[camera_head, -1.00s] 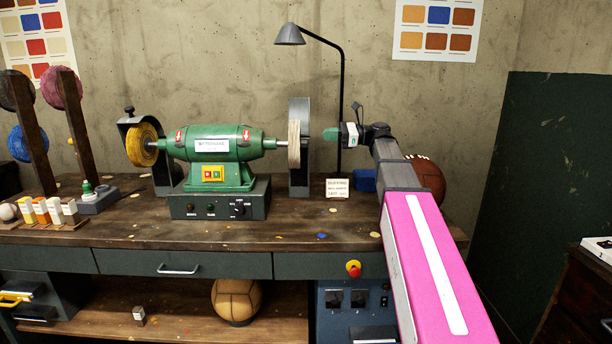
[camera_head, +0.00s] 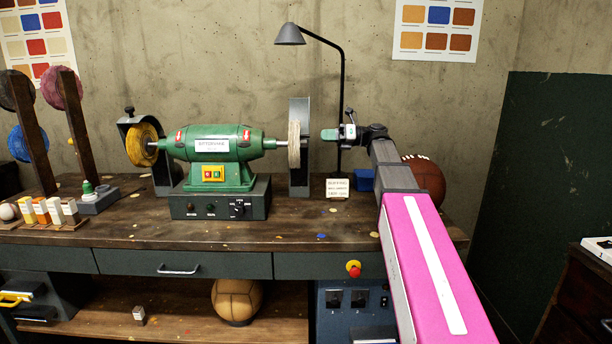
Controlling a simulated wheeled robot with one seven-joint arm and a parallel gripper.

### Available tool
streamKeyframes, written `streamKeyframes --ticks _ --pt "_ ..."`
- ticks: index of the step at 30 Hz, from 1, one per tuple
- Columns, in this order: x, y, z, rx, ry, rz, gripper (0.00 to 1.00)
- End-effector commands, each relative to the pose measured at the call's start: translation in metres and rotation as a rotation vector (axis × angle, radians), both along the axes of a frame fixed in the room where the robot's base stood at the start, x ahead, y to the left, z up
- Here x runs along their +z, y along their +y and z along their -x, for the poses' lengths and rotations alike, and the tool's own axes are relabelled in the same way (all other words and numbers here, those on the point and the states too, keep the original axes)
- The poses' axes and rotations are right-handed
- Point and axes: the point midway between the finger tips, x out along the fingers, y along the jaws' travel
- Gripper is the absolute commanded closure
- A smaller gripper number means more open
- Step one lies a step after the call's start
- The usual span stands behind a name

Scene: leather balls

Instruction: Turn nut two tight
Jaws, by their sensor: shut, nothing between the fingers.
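The green buffing machine (camera_head: 212,150) stands on the workbench with a spindle at each end. A pale buffing wheel (camera_head: 294,145) sits on its right spindle, in front of a grey guard (camera_head: 304,118). I cannot make out a nut there or which one is nut two; the wheel's right face is turned mostly out of sight. My gripper (camera_head: 327,134) is just right of the wheel and guard, pointing left at about spindle height. A small gap shows between its green tips and the guard. It is shut and holds nothing that I can see.
A yellow wheel (camera_head: 142,144) is on the left spindle. A thin black lamp (camera_head: 341,90) stands behind my gripper. A small sign (camera_head: 337,188), a blue box (camera_head: 364,180) and a brown ball (camera_head: 426,180) are below and right. The front bench top is mostly clear.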

Motion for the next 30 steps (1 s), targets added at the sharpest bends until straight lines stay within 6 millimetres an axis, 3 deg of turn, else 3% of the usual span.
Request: streamKeyframes --ticks 15,30 --pt "0.000 0.053 0.000 0.001 -0.002 0.001 1.00" --pt "0.000 0.060 0.000 0.002 -0.003 -0.003 1.00"
